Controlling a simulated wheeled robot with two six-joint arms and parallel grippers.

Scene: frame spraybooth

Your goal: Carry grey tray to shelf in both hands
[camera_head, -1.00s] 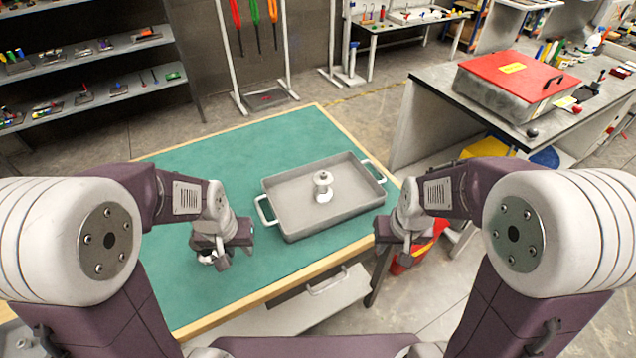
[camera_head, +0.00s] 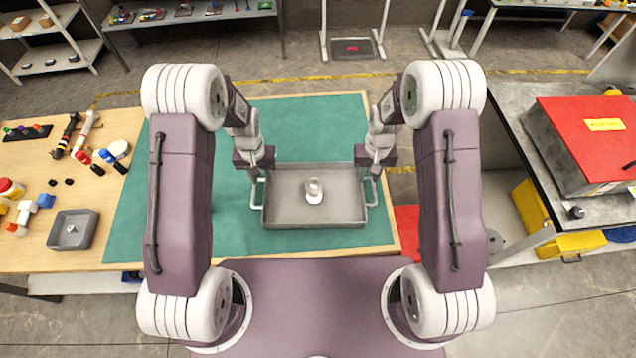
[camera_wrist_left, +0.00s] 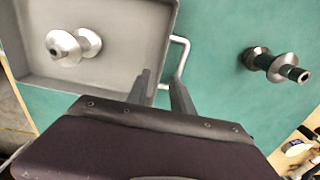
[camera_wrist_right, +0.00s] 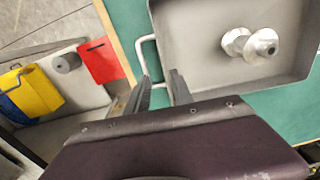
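The grey tray (camera_head: 285,217) lies flat on the green mat, with a loop handle at each short side. A pale metal spool-shaped part (camera_head: 314,190) is inside it; it also shows in the left wrist view (camera_wrist_left: 72,47) and right wrist view (camera_wrist_right: 250,44). My left gripper (camera_head: 257,174) is at the tray's left handle (camera_wrist_left: 184,55), its fingers apart (camera_wrist_left: 160,74). My right gripper (camera_head: 373,171) is at the right handle (camera_wrist_right: 142,50), its fingers apart (camera_wrist_right: 158,74). I cannot tell whether the handles lie fully between the fingers.
A darker spool-shaped part (camera_wrist_left: 275,64) stands on the mat left of the tray. A small grey bin (camera_head: 73,229) and several tools and bottles are on the table's left end. A bench with a red-lidded box (camera_head: 590,140) stands at the right. Shelves (camera_head: 190,14) are at the back left.

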